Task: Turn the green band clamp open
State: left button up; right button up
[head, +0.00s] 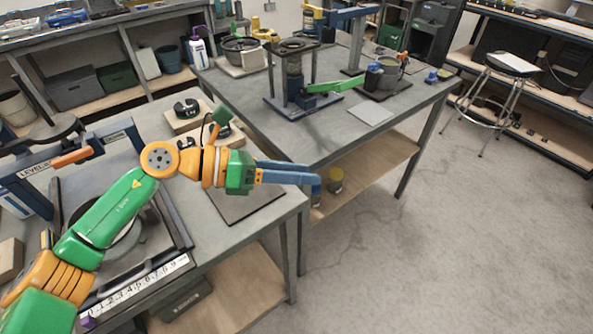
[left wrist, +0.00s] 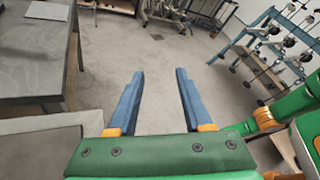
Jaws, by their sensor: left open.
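The green band clamp (head: 336,85) is a bright green lever sticking out to the right from a dark upright frame (head: 284,105) on the far grey table. Its pivot end sits by a dark blue block; how far it is turned I cannot tell. My left gripper (head: 318,184) is in front of the far table's near edge, below and apart from the lever. Its two blue fingers are spread and empty in the left wrist view (left wrist: 158,74), with floor showing between them. The lever does not show in the left wrist view. My right gripper is not in view.
The near table (head: 285,212) holds a blue frame with an orange lever (head: 72,157). A stool (head: 512,64) stands right. The floor between is clear.

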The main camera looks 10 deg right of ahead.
pick_arm(q)
jog(key=a+n+t+y, duration=0.1)
jog(key=a+y, duration=0.3)
jog(key=a, duration=0.7)
jog(key=w+a+n+t+y+p, duration=0.1)
jog(key=a+n+y, duration=0.2)
jog(key=a, duration=0.8)
jog(key=w+a+n+t+y+p, duration=0.1)
jog(key=a+n+y, duration=0.2)
jog(key=a, duration=0.8)
jog(key=shift+w+r+y, duration=0.1)
jog(key=shift+y, duration=1.1)
jog(key=p+x, duration=0.1)
jog(key=x, duration=0.5)
jog(key=shift+w+f, duration=0.15)
jog(key=shift+f, duration=0.2)
jog(key=shift+a+f, duration=0.15)
jog(key=shift+f, duration=0.05)
grip_shut()
